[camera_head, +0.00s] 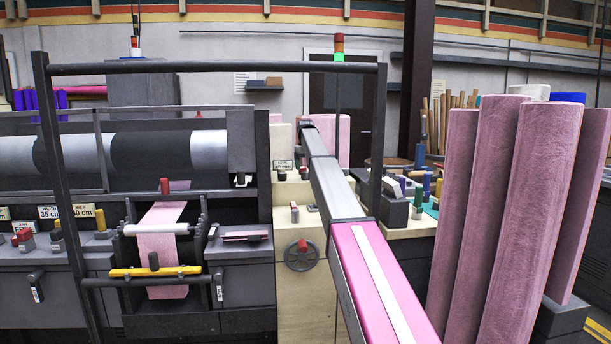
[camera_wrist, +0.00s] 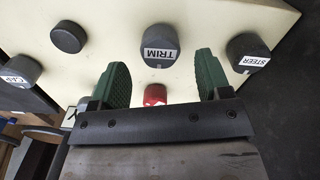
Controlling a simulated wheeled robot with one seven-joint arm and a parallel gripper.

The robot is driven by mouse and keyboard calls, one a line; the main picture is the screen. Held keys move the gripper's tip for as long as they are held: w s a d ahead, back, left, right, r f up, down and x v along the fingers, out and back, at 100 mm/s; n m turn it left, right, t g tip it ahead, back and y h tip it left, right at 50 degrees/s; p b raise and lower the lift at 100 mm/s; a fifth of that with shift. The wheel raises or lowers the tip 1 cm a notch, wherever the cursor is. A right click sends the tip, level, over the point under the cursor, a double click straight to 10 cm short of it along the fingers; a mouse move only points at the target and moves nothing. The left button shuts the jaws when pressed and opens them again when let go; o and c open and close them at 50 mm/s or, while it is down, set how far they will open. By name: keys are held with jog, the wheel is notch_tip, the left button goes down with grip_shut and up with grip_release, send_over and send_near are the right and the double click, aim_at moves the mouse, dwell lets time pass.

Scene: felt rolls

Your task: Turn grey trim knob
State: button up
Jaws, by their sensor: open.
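In the wrist view the grey trim knob (camera_wrist: 158,32) stands on a cream panel (camera_wrist: 110,45), with its white TRIM label upside down in the picture. My gripper (camera_wrist: 161,62) is open, with one green finger to the left of the knob and one to the right. The knob shows in the gap near the fingertips, with space on both sides, and neither finger appears to touch it. Whether the tips reach down around it I cannot tell. In the head view I cannot make out the trim knob or my fingers.
A grey STEER knob (camera_wrist: 246,48) is close beyond the right finger. A GAP knob (camera_wrist: 18,68) and a plain dark knob (camera_wrist: 68,37) are at left. A red knob (camera_wrist: 155,94) shows between the fingers. Pink felt rolls (camera_head: 530,200) stand at right in the head view.

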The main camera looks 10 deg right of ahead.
aim_at(305, 173)
notch_tip(305, 173, down, 4)
jog(key=shift+f, duration=0.1)
jog(key=shift+c, duration=0.4)
jog(key=c, duration=0.9)
jog(key=shift+o, duration=0.2)
jog(key=shift+m, duration=2.8)
